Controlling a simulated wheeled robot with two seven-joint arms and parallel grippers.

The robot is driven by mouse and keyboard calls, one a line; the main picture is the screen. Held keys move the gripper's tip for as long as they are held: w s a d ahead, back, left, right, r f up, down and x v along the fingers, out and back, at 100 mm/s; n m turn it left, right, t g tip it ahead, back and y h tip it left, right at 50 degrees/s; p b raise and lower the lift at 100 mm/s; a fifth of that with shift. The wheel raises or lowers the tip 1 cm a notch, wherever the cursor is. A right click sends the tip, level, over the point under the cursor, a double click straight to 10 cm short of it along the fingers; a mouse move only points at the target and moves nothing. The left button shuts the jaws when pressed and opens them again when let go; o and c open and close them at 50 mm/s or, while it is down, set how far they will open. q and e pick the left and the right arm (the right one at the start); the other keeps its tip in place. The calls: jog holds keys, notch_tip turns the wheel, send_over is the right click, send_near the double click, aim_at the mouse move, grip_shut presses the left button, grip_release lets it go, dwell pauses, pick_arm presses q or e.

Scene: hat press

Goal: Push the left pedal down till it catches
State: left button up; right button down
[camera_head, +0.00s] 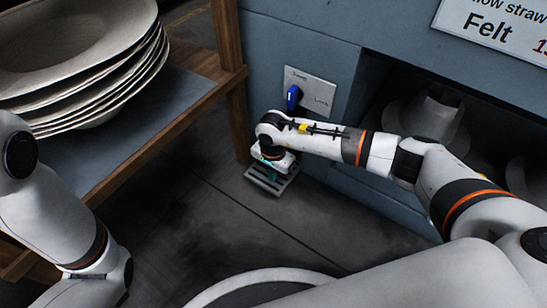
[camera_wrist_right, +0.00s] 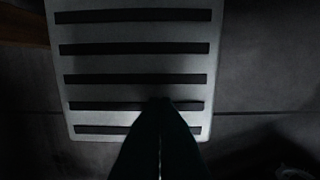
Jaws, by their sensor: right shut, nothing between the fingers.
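The left pedal (camera_head: 266,184) is a grey metal plate with dark slots, low by the base of the blue-grey cabinet in the head view. In the right wrist view the pedal (camera_wrist_right: 135,64) fills the upper middle. My right gripper (camera_head: 270,162) is over the pedal and hides part of it. In the right wrist view the gripper's fingertips (camera_wrist_right: 166,103) are together, empty, in front of the pedal's lower slots. I cannot tell whether they touch the plate. My left arm shows at the left edge of the head view, but its gripper is out of view.
The cabinet (camera_head: 275,50) carries a plate with a blue switch (camera_head: 293,97) above the pedal. A wooden shelf (camera_head: 120,165) holding stacked pale hats (camera_head: 85,60) stands to the left. The dark floor (camera_head: 200,220) in front of the pedal is clear.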

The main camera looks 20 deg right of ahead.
jog(key=shift+f+b, duration=2.5)
jog(key=shift+f, duration=1.05)
jog(key=shift+r, duration=0.15)
notch_tip(320, 180, up, 6)
jog(key=p, duration=0.5)
jog(key=shift+r, duration=0.1)
